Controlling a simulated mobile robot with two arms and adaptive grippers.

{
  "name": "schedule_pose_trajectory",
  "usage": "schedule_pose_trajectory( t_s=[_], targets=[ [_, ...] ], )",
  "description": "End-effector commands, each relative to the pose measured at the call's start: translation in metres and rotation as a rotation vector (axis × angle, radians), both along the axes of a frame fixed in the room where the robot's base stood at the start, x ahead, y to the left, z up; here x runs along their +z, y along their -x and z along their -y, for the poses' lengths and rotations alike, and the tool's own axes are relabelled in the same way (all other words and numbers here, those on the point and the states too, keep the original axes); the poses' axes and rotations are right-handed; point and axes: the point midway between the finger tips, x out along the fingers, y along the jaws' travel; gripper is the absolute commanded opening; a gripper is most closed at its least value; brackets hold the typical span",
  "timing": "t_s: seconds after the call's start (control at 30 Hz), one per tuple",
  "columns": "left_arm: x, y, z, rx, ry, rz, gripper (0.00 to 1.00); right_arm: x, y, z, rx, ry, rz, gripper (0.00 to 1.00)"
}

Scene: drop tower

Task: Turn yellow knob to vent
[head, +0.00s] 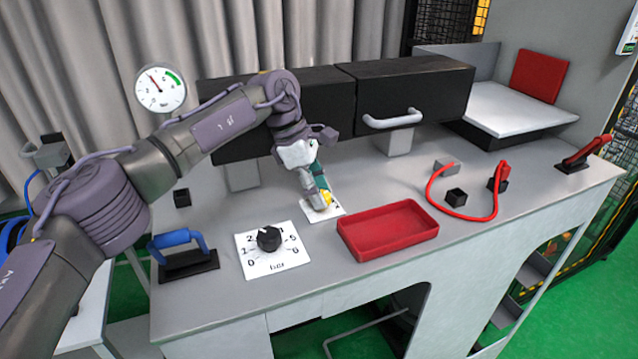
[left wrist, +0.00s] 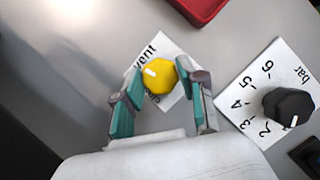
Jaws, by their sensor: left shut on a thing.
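The yellow knob (left wrist: 159,76) sits on a small white plate (left wrist: 178,97) with the word "vent" beside it and a second, partly hidden word. A white mark on the knob points to the left in the left wrist view; I cannot tell whether it lines up with either word. My left gripper (left wrist: 165,84) has its teal fingers on both sides of the knob and is shut on it. In the head view the left gripper (head: 319,187) reaches down over the plate (head: 337,209), largely hiding the knob (head: 327,197). My right gripper is not in view.
A black dial knob (head: 268,238) on a white "bar" scale is close by at the front left. A red tray (head: 388,230) is just right. A blue handle (head: 180,240), dark drawers (head: 412,95), a red cable (head: 462,214) and a pressure gauge (head: 160,89) surround the work area.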

Motion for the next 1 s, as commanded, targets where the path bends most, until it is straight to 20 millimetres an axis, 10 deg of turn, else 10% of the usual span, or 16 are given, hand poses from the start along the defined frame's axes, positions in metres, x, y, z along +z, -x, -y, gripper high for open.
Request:
schedule_pose_trajectory(
  t_s=[0.97, 1.0],
  targets=[
    [0.0, -0.001, 0.0, -0.226, 0.0, 0.003, 0.06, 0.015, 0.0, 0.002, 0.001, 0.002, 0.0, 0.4],
    [0.0, -0.001, 0.0, -0.226, 0.0, 0.003, 0.44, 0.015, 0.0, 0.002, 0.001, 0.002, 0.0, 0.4]
  ],
)
